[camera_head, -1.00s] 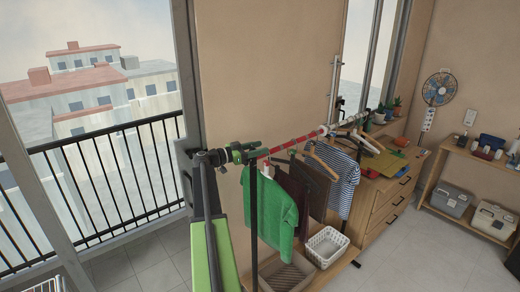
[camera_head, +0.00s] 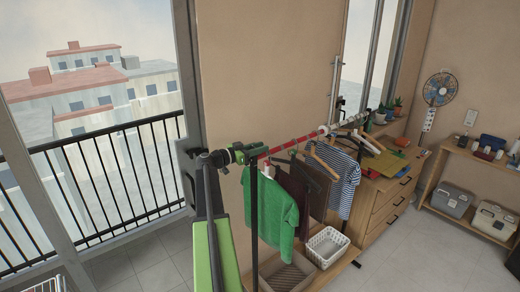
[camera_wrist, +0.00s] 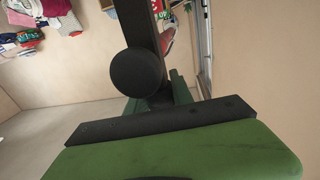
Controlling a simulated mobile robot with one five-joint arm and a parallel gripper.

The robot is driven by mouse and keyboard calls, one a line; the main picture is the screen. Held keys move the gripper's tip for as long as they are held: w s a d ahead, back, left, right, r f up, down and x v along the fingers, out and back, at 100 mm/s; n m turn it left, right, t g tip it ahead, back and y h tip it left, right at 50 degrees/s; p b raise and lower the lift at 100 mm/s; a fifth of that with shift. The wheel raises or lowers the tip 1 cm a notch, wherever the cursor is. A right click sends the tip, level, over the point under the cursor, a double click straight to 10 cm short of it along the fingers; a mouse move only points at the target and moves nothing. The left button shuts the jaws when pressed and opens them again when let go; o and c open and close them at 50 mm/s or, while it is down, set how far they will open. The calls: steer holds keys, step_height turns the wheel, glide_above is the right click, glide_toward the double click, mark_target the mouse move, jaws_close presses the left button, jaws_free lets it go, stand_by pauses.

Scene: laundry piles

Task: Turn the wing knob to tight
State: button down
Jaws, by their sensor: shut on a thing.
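My gripper (camera_head: 253,150), green and black, is at the near end of the clothes rack's red-and-white rail (camera_head: 296,142), where the rail meets the black upright (camera_head: 254,215). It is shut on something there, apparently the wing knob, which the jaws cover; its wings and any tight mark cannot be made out. In the wrist view, the green and black gripper parts (camera_wrist: 182,90) lie behind a black round disc (camera_wrist: 138,73) and against a dark post (camera_wrist: 145,25). I cannot tell whether the disc belongs to the knob.
A green shirt (camera_head: 274,208), dark garments and a striped shirt (camera_head: 341,180) hang under the rail. Baskets, one white (camera_head: 326,246), stand below. A wooden drawer unit (camera_head: 385,200) is beyond. The wall (camera_head: 260,70) is close behind; a balcony railing (camera_head: 100,175) is at the left.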

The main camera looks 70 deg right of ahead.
steer(key=shift+w+d+n+t+h, duration=0.1)
steer(key=shift+n+t+h, duration=0.3)
steer(key=shift+t, duration=0.1)
steer(key=shift+w+d+n+t+h, duration=0.1)
steer(key=shift+n+t+h, duration=0.2)
steer(key=shift+n+t, duration=0.15)
steer(key=c, duration=1.1)
jaws_free()
steer(key=shift+a, duration=0.1)
steer(key=v, duration=1.7)
steer(key=shift+a, duration=0.25)
steer(key=shift+w, duration=0.1)
